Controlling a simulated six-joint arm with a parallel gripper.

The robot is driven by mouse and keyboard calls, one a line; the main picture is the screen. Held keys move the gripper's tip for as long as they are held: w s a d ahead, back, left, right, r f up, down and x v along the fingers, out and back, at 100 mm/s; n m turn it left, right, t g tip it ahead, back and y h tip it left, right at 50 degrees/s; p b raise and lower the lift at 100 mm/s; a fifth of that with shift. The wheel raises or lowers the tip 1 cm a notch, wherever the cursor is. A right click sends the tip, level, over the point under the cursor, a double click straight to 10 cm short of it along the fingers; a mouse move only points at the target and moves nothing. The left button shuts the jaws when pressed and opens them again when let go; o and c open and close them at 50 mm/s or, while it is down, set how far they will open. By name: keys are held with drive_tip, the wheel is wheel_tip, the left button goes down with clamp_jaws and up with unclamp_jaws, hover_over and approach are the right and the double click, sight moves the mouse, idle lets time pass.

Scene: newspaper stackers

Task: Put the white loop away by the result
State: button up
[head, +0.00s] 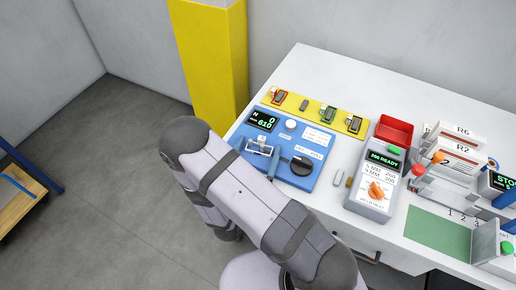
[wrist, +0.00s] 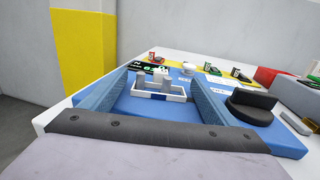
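The white loop (wrist: 158,96) is a small pale rectangular band on the blue tester (head: 284,145); it also shows in the head view (head: 259,149). It seems to lie around two short grey posts (wrist: 165,84). My gripper (wrist: 156,88) is open. Its two blue-grey fingers stand apart to the left and right of the loop, seemingly without touching it. The tester has a dark display (head: 262,121) with green characters that appear to read N, 0 and 610, a white button (head: 290,124) and a black knob (head: 302,166).
To the right are a red bin (head: 393,130), a grey unit with an orange knob (head: 376,190), racks marked R6 and R2 (head: 462,150) and a green mat (head: 437,234).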

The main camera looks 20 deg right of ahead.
sight(253, 163)
drive_tip(key=shift+b+v, duration=0.7)
drive_tip(key=shift+v, duration=1.75)
drive_tip(key=c, duration=1.5)
